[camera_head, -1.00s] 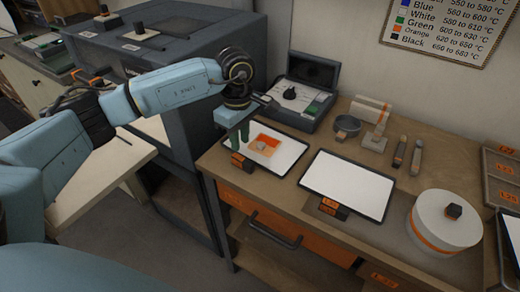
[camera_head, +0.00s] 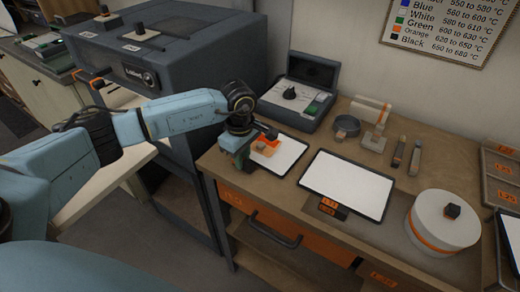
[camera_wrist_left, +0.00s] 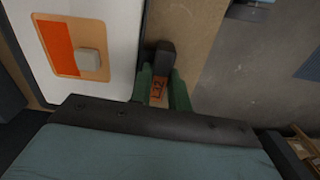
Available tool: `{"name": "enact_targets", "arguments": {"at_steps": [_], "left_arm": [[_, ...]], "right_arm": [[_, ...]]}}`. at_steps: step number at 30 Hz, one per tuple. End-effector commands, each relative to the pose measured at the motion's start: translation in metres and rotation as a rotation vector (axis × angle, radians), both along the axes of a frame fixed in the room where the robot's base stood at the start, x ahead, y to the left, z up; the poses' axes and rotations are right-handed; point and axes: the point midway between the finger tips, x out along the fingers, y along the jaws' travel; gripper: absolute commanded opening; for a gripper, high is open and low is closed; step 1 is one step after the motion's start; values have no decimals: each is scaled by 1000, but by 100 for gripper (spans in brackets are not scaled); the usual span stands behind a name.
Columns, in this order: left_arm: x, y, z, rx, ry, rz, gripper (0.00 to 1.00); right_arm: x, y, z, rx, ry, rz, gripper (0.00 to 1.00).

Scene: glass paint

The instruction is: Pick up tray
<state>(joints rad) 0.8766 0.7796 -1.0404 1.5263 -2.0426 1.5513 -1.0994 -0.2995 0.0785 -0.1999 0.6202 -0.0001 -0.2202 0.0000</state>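A tray (camera_head: 294,155) with a white surface and dark rim lies on the workbench, near its left end. An orange patch with a small pale block lies on its surface, and these show in the wrist view on the tray (camera_wrist_left: 115,30). My left gripper (camera_head: 240,160) is low at the tray's front left edge. In the wrist view its two green fingers (camera_wrist_left: 161,88) stand apart on either side of the tray's dark handle (camera_wrist_left: 165,55) and an orange label. Whether they touch the handle is unclear. My right gripper is not in view.
A second white tray (camera_head: 346,185) lies to the right, with a white round container (camera_head: 445,220) beyond it. A grey case with an open lid (camera_head: 300,95) stands behind. A dark kiln-like box (camera_head: 180,50) is close on the left.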

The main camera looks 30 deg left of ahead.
Motion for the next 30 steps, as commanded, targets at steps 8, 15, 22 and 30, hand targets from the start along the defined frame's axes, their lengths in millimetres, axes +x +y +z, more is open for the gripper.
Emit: {"name": "enact_targets", "arguments": {"at_steps": [8,15,22,30], "left_arm": [[1,0,2,-2,-4,1,0],[1,0,4,-2,-5,1,0],[3,0,37,-1,-10,0,0],[2,0,86,-1,-7,0,0]], "right_arm": [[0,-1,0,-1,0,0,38],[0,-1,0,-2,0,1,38],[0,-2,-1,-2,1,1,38],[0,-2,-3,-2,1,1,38]]}}
